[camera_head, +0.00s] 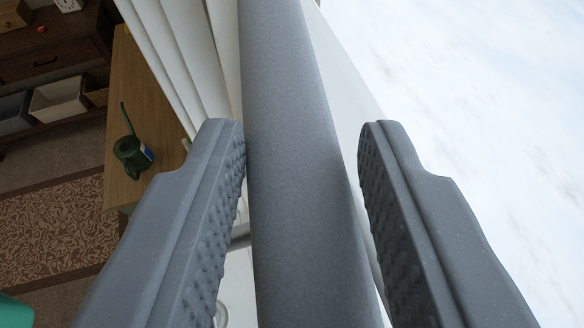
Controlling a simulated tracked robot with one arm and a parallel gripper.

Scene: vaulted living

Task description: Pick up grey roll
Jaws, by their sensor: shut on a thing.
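The grey roll (295,150) is a long grey cylinder. It runs from the top of the picture down to the bottom edge, between the two fingers of my gripper (302,165). Both fingers are dark grey with bumpy inner pads. The left pad touches the roll's left side, and the right pad lies against or very close to its right side. My gripper is shut on the roll. Both ends of the roll lie outside the picture.
A wooden table (125,75) with a green watering can (132,152) stands at the left. Behind it are a dark cabinet (60,45), a white bin (60,100) and a patterned rug (60,230). White slatted panels (175,50) stand close behind the roll. A bright white surface fills the right.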

